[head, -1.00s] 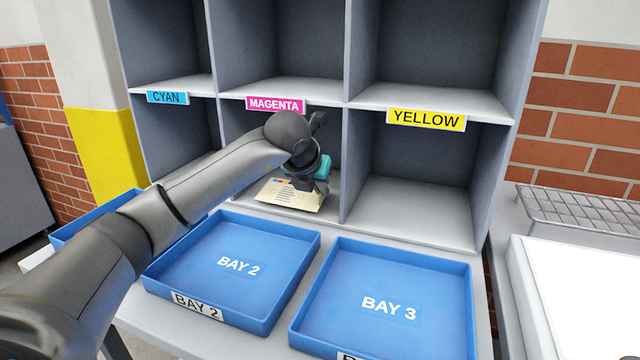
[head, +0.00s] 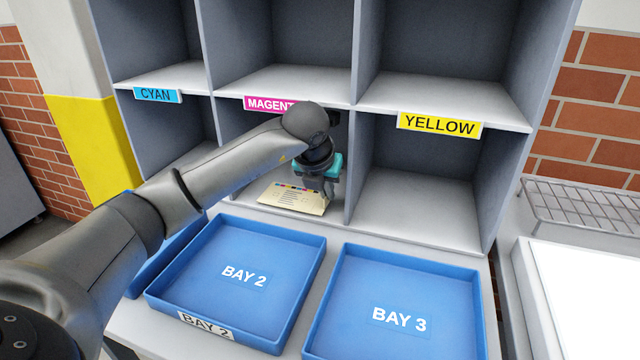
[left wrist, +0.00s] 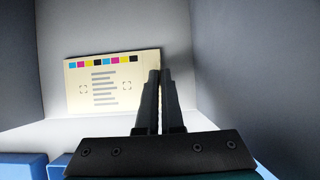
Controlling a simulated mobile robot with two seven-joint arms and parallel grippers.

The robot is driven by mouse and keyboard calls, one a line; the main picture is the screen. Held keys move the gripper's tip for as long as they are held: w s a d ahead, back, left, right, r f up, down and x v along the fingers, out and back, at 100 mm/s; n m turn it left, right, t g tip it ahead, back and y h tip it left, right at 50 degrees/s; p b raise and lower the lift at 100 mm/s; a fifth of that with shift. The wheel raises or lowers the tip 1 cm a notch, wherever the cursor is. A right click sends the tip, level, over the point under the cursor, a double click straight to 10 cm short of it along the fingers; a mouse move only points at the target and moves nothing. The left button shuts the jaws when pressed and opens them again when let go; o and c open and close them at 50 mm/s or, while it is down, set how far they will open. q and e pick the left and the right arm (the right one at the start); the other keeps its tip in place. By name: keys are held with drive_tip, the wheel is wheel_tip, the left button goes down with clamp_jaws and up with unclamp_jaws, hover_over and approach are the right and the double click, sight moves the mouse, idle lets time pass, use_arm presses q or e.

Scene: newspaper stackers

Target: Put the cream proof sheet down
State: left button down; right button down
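The cream proof sheet (head: 293,198) is in the lower middle compartment (head: 240,119), under the MAGENTA label (head: 268,104). It lies roughly flat at the compartment floor, near the front edge; I cannot tell if it rests fully on it. In the left wrist view the sheet (left wrist: 108,85) shows a row of colour patches and grey print. My left gripper (head: 318,190) reaches into this compartment. In the left wrist view its fingers (left wrist: 160,78) are closed together at the sheet's right edge, which runs in at the fingertips. My right gripper is out of view.
Upright dividers and the shelf above close in around my left gripper. The YELLOW compartment (head: 415,205) to the right is empty. Blue trays BAY 2 (head: 215,305) and BAY 3 (head: 395,262) stand in front, both empty. A wire rack (head: 580,210) is at the right.

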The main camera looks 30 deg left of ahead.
use_arm(q)
drive_tip(key=shift+s+a+f, duration=0.1)
drive_tip(key=shift+a+f, duration=0.1)
drive_tip(key=shift+a, duration=0.1)
drive_tip(key=shift+d, duration=0.25)
drive_tip(key=shift+a, duration=0.1)
drive_tip(key=c, duration=1.1)
unclamp_jaws()
drive_tip(key=shift+o, duration=0.2)
